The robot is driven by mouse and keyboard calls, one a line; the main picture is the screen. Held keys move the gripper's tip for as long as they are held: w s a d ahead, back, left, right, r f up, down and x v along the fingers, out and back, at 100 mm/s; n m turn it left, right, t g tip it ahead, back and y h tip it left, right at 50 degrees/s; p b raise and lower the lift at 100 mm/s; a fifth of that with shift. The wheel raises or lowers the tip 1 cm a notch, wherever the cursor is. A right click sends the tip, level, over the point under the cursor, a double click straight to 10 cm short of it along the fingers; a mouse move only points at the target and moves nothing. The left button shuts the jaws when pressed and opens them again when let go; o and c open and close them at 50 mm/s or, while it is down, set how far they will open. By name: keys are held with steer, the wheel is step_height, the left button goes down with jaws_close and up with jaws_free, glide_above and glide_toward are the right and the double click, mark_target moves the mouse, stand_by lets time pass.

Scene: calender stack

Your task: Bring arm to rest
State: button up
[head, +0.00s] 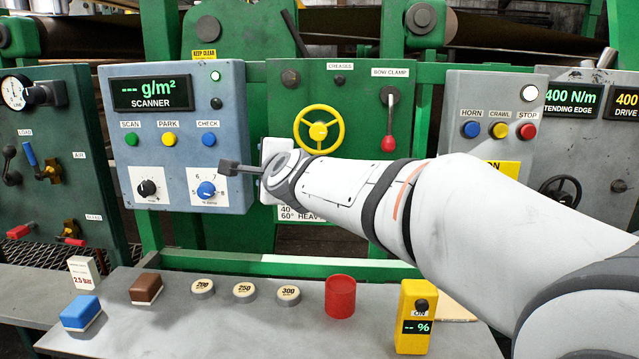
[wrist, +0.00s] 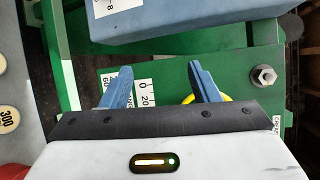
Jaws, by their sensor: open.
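My white arm reaches in from the right in the head view, across the front of the green machine frame. My gripper (head: 226,167) is beside the lower right of the blue-grey scanner panel (head: 180,100), near its blue knob; I cannot tell from this view whether they touch. In the wrist view my gripper (wrist: 160,84) shows two blue fingers spread wide apart with nothing between them. Behind the fingers are the green machine plate (wrist: 235,62) and part of the yellow handwheel. My wrist hides part of a label in the head view.
A yellow handwheel (head: 319,130) and a red-knobbed lever (head: 389,125) stand above my arm. A horn, crawl and stop panel (head: 478,90) is behind it. The grey bench (head: 240,325) below bears several discs, a red cup (head: 340,296) and a yellow meter (head: 415,318).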

steer(key=s+d+f+n+g+h+p, duration=0.2)
steer(key=s+d+f+n+g+p, duration=0.1)
steer(key=s+d, duration=0.5)
steer(key=s+d+f+n+g+h+p, duration=0.2)
steer(key=s+d+f+n+g+p, duration=0.2)
steer(key=s+d, duration=0.5)
steer(key=s+d+f+n+g+h+p, duration=0.2)
steer(key=s+d+n+g+p, duration=0.3)
steer(key=s, duration=0.7)
steer(key=d+f+n+p, duration=0.1)
steer(key=d+n+p, duration=0.1)
steer(key=d+n, duration=0.1)
steer(key=shift+s+d+f+h+p, duration=0.15)
steer(key=shift+s+d+h+p, duration=0.2)
steer(key=shift+s+d, duration=0.1)
